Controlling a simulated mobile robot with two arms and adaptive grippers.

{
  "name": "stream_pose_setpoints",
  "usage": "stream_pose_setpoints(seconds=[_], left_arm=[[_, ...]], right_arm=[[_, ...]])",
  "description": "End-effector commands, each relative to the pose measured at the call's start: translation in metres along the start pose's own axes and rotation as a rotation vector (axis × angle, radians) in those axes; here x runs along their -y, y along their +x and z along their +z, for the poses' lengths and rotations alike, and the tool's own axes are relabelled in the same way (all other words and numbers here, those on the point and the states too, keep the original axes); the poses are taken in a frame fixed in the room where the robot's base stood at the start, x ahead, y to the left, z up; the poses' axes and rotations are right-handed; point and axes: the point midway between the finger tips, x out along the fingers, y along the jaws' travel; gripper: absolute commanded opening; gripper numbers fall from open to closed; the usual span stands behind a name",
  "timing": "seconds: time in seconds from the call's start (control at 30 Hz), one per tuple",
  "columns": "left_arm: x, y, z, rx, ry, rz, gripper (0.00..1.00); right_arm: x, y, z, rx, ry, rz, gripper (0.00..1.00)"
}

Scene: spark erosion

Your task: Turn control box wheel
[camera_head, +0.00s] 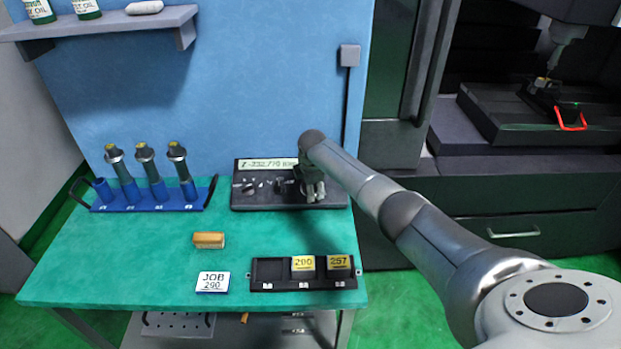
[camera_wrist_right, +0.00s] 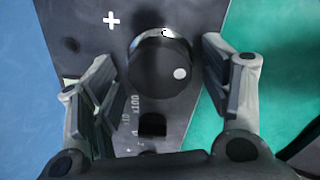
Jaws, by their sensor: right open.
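The control box (camera_head: 241,197) is a dark panel with a lit display (camera_head: 266,163) at the back of the green table, against the blue wall. Its black wheel (camera_wrist_right: 160,65) shows in the right wrist view, with a pale dot on its face. My right gripper (camera_head: 315,194) is over the right part of the box and hides the wheel in the head view. In the right wrist view my right gripper (camera_wrist_right: 165,85) is open, with one finger on each side of the wheel and gaps between. My left gripper is not in view.
A blue rack (camera_head: 150,205) with several tool holders stands at left. A brown block (camera_head: 209,240), a JOB 290 card (camera_head: 212,282) and a black tray (camera_head: 268,285) with two yellow-labelled blocks lie in front. A dark machine (camera_head: 530,150) stands at right.

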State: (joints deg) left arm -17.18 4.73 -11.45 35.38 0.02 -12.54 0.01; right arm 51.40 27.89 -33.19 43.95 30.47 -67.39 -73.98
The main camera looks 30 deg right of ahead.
Motion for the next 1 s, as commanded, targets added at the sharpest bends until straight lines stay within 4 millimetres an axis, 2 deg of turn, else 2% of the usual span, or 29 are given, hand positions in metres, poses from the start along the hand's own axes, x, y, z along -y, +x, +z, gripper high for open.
stream_pose_setpoints(seconds=[0.27,0.7,0.83,1.0], left_arm=[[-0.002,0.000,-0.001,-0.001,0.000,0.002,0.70],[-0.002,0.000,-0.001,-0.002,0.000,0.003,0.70],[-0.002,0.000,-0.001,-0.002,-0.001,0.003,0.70],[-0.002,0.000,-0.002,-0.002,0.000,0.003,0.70]], right_arm=[[0.000,-0.027,0.001,0.000,-0.001,0.003,0.71],[-0.001,-0.100,0.000,-0.001,-0.002,0.003,0.71],[-0.001,-0.112,0.000,-0.001,-0.001,0.002,0.71],[0.000,-0.118,-0.001,-0.001,-0.001,0.000,0.71]])
